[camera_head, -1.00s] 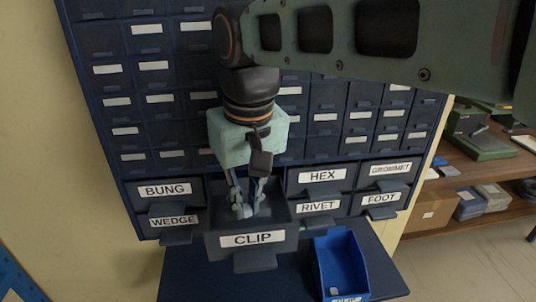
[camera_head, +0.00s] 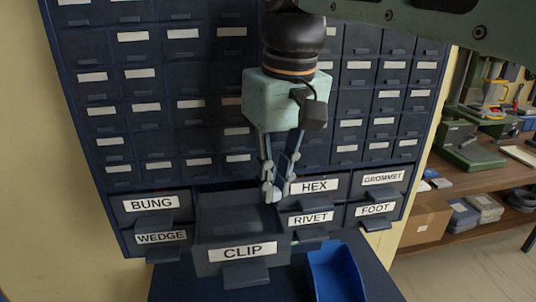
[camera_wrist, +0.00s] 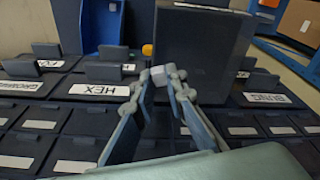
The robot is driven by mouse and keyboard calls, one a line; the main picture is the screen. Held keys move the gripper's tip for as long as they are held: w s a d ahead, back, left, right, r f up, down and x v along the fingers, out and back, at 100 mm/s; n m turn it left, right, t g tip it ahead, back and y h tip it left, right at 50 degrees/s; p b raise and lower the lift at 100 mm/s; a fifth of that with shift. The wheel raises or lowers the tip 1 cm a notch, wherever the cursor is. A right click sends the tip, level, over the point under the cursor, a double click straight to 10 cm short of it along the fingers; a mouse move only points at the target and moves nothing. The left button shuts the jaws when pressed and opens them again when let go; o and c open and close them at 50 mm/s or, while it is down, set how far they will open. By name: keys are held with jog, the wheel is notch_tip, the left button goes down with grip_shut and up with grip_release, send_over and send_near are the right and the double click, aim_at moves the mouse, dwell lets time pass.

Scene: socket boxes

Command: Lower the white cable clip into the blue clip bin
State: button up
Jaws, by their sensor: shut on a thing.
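My gripper (camera_head: 273,191) is shut on a small white cable clip (camera_head: 277,196), raised at the right side of the open CLIP drawer (camera_head: 217,262). In the wrist view the pale clip (camera_wrist: 158,72) shows between the fingertips, and the drawer (camera_wrist: 200,50) stands just beyond them. The blue clip bin (camera_head: 336,270) is on the dark ledge, below and to the right of my gripper. The bottom of the picture cuts off its front. The bin also shows at the top of the wrist view (camera_wrist: 104,25).
Drawers labelled HEX (camera_head: 314,186) and RIVET (camera_head: 310,218) are shut, with handles jutting out between my gripper and the bin. BUNG and WEDGE are on the left. The dark ledge (camera_head: 195,282) has bare room left of the bin. A shelf (camera_head: 450,240) stands far right.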

jog(key=w+d+f+b, duration=0.1)
jog(key=d+f+b, duration=0.5)
jog(key=d+f, duration=0.3)
jog(key=w+d+f+b, duration=0.2)
jog(key=d+f+b, duration=0.5)
jog(key=f, duration=0.5)
jog(key=shift+w+d, duration=0.25)
jog(key=shift+d, duration=0.7)
jog(key=shift+b, duration=0.3)
jog(key=shift+f+b, duration=2.35)
jog(key=shift+f, duration=1.1)
jog(key=shift+f+b, duration=0.4)
jog(key=shift+f, duration=0.15)
jog(key=o, duration=0.8)
jog(key=shift+r, duration=0.1)
